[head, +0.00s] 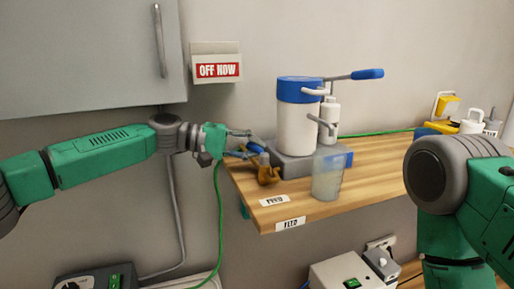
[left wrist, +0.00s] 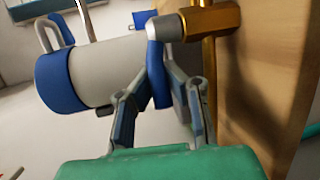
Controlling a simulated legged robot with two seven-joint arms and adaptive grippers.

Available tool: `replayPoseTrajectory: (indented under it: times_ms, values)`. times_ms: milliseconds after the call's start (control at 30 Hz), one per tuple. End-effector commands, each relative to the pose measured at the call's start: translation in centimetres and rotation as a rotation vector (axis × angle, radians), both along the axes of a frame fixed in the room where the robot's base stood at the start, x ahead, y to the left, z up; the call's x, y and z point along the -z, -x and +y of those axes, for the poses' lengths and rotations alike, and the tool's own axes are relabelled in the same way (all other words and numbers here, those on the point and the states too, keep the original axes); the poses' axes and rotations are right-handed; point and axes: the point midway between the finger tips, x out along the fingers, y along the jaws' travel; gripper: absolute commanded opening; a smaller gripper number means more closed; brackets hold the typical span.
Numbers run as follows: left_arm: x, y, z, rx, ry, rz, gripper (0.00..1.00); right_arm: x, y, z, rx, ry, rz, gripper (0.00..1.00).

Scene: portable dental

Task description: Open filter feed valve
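A brass valve (head: 267,174) with a blue lever handle (head: 254,148) sits at the left end of the wooden counter. In the left wrist view the brass body (left wrist: 206,24) is at the top right, with the blue handle (left wrist: 156,68) hanging from its grey hub. My left gripper (head: 250,142) is at the handle. In the left wrist view its fingers (left wrist: 155,62) lie on both sides of the handle, with tips close together, and look shut on it. Part of the handle is hidden by the fingers. My right gripper is out of view; only its arm shows.
A white canister with a blue top (head: 297,120) and lever stands behind the valve on a grey base. A clear cup (head: 328,174) stands to its right. The wooden counter (head: 376,160) has bare room. A grey cabinet (head: 90,60) hangs above my left arm.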

Motion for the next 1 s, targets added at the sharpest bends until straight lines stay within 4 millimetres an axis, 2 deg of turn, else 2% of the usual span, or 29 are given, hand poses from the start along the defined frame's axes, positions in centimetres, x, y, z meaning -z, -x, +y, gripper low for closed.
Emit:
replayPoseTrajectory:
  times_ms: [33, 767, 800, 867, 1000]
  values:
    - [0.44, -0.11, 0.17, -0.002, -0.006, 0.001, 0.00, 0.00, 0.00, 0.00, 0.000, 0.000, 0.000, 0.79]
    - [0.39, -0.15, 0.13, 0.007, -0.005, 0.002, 0.00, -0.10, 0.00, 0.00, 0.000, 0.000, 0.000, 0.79]
    - [0.38, -0.15, 0.14, 0.007, -0.005, 0.002, 0.15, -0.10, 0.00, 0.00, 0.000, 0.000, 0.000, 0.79]
    - [0.35, -0.14, 0.13, 0.008, -0.004, 0.002, 0.34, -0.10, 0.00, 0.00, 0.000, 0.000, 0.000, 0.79]
    - [0.17, -0.04, 0.05, 0.009, -0.002, 0.001, 0.34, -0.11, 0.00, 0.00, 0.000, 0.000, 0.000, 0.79]
